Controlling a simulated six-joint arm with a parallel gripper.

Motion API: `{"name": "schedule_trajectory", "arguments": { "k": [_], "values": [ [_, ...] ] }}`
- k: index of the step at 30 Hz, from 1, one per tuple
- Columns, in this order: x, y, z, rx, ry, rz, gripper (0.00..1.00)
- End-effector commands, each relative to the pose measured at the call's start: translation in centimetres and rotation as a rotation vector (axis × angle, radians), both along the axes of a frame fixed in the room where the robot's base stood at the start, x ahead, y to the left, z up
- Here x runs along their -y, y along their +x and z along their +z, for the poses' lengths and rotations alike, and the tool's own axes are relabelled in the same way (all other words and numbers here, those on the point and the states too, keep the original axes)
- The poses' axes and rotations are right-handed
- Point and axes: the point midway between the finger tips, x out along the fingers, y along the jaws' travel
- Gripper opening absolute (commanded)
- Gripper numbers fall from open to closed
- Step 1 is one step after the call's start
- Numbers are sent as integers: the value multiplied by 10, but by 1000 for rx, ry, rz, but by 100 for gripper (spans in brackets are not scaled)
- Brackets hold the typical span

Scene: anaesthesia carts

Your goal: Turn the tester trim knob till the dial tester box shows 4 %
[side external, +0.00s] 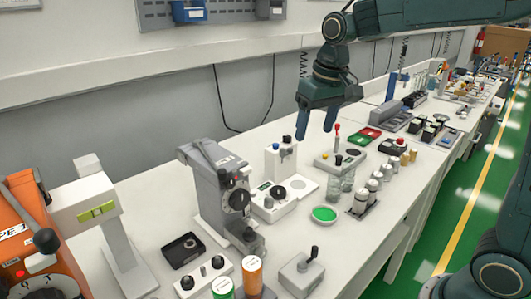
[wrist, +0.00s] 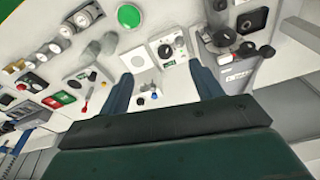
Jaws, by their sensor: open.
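A small white box (side external: 268,209), which looks like the dial tester box, stands on the bench beside a grey upright device. It carries a black round knob (side external: 278,191), seemingly the trim knob, and a small display with green on it. The box also shows in the wrist view (wrist: 150,62), between and beyond my fingers, with the knob (wrist: 165,51) and a green patch. The reading is too small to make out. My gripper (side external: 318,120) is open and empty, pointing down above the bench, well above and to the right of the box, touching nothing.
The grey upright device (side external: 208,190) with a large black dial stands close left of the box. A white post unit (side external: 280,160) stands behind it. A panel with a red-tipped lever (side external: 337,135), a green dish (side external: 324,214) and several jars crowd the right.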

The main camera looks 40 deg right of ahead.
Motion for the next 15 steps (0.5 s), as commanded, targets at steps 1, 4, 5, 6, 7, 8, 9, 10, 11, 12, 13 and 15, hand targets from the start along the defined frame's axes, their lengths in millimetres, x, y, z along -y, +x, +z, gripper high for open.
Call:
{"name": "schedule_trajectory", "arguments": {
  "k": [1, 4, 5, 6, 7, 8, 9, 10, 11, 12, 13, 15],
  "values": [
    [1, 12, -6, -18, 2, -8, 65],
    [3, 33, -17, -47, 5, -25, 65],
    [4, 39, -21, -56, 6, -30, 65],
    [5, 46, -26, -67, 6, -36, 65],
    [5, 52, -30, -75, 8, -41, 65],
    [6, 58, -34, -84, 8, -45, 65],
    [7, 66, -40, -95, 9, -52, 65],
    [7, 72, -45, -103, 10, -57, 65],
    [8, 77, -49, -112, 11, -62, 65],
    [9, 84, -55, -124, 12, -68, 65],
    [9, 89, -60, -131, 12, -72, 65],
    [11, 99, -70, -147, 13, -81, 65]
  ]
}}
